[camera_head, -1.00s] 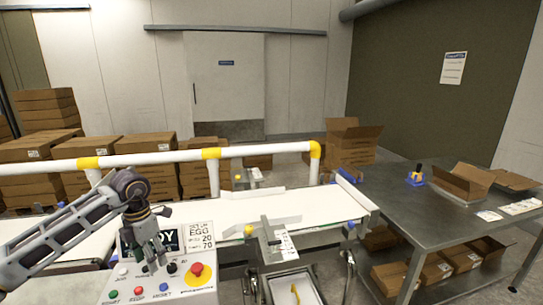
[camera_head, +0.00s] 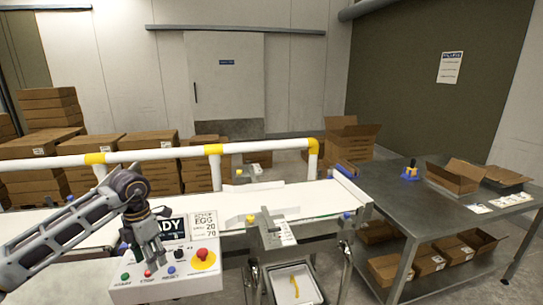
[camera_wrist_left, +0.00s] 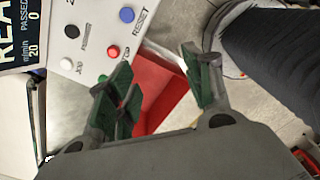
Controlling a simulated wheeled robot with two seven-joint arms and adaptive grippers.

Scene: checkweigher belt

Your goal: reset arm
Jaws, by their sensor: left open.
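My left gripper (camera_head: 150,257) hangs over the left part of the control panel (camera_head: 207,283) in the head view, with its fingers pointing down. In the left wrist view its two green-padded fingers (camera_wrist_left: 165,88) are spread apart with nothing between them. The panel carries a screen (camera_head: 172,229), a red stop knob (camera_head: 203,255) on yellow, and several small buttons. The red button (camera_wrist_left: 113,51) and blue button (camera_wrist_left: 127,14) show close to the fingers in the wrist view. My right gripper is in neither view.
A white conveyor belt (camera_head: 300,196) runs behind the panel, with a white and yellow rail (camera_head: 260,147) beyond. A steel table (camera_head: 400,205) with an open carton (camera_head: 455,178) stands at the right. A grey tray (camera_head: 312,287) sits below the belt. Stacked cartons (camera_head: 150,145) stand behind.

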